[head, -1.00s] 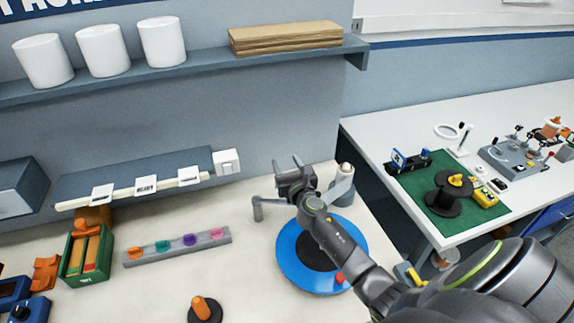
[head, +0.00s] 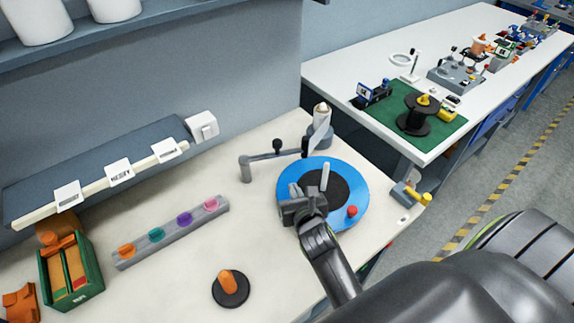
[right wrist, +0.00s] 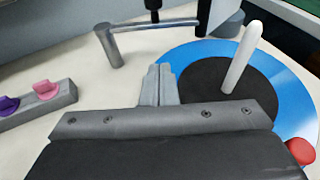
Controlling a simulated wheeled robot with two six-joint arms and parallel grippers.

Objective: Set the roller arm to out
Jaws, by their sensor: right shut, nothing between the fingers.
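A grey arm (head: 262,157) with a black knob (head: 277,145) on it runs from a short upright post at left towards a grey bracket (head: 320,137); I take it for the roller arm. In the right wrist view the arm (right wrist: 150,25) shows at the top, its right end partly hidden. A white cylinder with a tan top (head: 322,116) stands by the bracket. My right gripper (head: 296,190) is shut and empty, over the left part of the blue disc (head: 357,185), apart from the arm. In the right wrist view its fingers (right wrist: 158,84) are together. My left gripper is not seen.
The disc has a black centre, a white peg (head: 325,176) and a red knob (head: 352,211). A grey rack (head: 172,233) with coloured pieces, an orange peg on a black base (head: 229,287) and a green box (head: 72,272) stand left. Bare tabletop lies between.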

